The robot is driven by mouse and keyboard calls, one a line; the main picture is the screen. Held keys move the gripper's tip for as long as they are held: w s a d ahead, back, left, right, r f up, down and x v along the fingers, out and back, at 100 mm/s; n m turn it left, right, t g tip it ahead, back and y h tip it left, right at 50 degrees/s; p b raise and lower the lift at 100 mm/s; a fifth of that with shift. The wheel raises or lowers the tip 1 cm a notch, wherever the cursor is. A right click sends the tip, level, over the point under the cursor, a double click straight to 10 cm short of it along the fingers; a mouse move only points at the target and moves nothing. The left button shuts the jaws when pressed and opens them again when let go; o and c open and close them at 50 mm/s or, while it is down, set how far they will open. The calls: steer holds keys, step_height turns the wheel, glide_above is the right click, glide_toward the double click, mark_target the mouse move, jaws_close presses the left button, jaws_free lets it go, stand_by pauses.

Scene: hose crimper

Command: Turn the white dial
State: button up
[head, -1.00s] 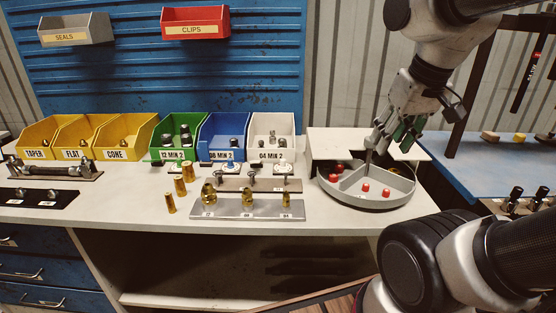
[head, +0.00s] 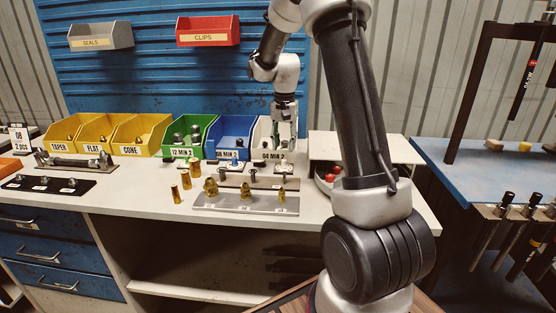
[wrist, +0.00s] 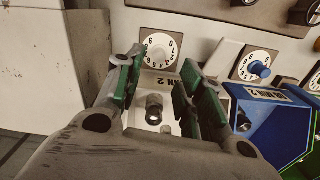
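The white dial (wrist: 158,48) is a numbered white disc on a grey plate, just beyond my fingertips in the wrist view. In the head view the white dial (head: 285,168) shows small, in front of the white bin (head: 265,140). My gripper (wrist: 159,72) is open and empty, with green-padded fingers apart on either side of the white bin's label. In the head view my gripper (head: 284,143) points down over the white bin and hides part of it. I cannot tell whether a finger touches the bin.
A dial with a blue knob (wrist: 258,69) and the blue bin (wrist: 262,116) sit close at the right in the wrist view. A metal fitting (wrist: 154,105) stands in the white bin. Brass fittings (head: 211,187) stand on a front plate.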

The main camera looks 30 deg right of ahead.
mark_target(284, 160)
step_height(284, 160, down, 6)
steer(key=shift+f, duration=0.15)
jaws_close()
